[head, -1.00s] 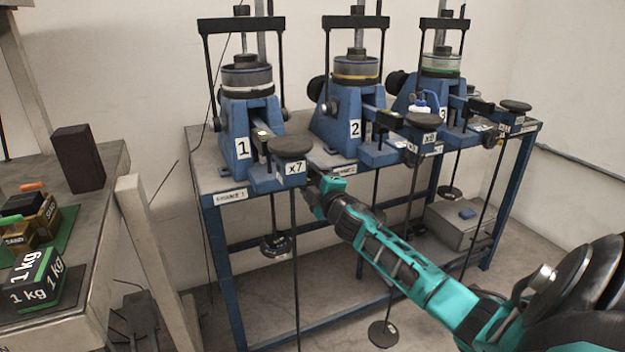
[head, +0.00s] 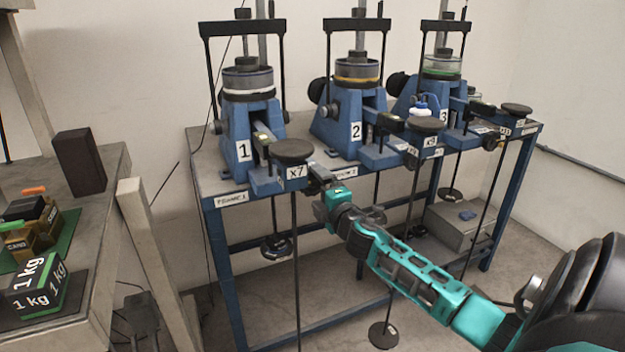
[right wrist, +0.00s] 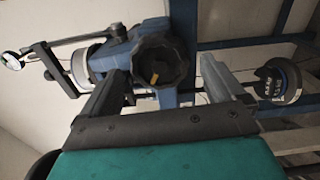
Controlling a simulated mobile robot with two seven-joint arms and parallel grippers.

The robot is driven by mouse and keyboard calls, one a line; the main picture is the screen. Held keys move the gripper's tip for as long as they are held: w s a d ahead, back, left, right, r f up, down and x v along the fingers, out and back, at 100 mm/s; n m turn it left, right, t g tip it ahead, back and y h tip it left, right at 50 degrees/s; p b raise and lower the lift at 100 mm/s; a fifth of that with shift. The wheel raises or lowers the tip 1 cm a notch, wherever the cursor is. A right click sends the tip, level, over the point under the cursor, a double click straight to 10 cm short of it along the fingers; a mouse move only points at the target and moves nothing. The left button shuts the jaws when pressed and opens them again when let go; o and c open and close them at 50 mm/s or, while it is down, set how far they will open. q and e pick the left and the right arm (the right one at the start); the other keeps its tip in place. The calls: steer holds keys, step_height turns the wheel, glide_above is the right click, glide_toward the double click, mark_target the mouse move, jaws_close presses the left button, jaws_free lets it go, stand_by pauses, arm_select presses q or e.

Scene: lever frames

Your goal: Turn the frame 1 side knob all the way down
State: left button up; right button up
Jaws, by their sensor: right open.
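Frame 1 (head: 236,150) is the blue lever frame at the left of the bench, with an "x7" block and a round black pan at its front. In the right wrist view its dark, lobed side knob (right wrist: 158,62) with a yellow mark lies ahead, between the finger lines. In the head view the knob is mostly hidden by my gripper. My right gripper (head: 318,174) is just right of the "x7" block. Its fingers are spread wide in the right wrist view (right wrist: 165,82), one on each side of the knob. I cannot tell whether they touch it. My left gripper is out of view.
Frames 2 (head: 340,130) and 3 (head: 415,105) stand to the right on the same blue bench (head: 222,205). Hanging weights (head: 277,247) and thin rods hang below. A grey side table (head: 95,265) with 1 kg blocks stands at the left.

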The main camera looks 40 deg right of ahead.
steer(key=shift+v, duration=0.9)
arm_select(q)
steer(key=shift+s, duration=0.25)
arm_select(e)
steer(key=shift+s, duration=0.1)
steer(key=shift+o, duration=0.4)
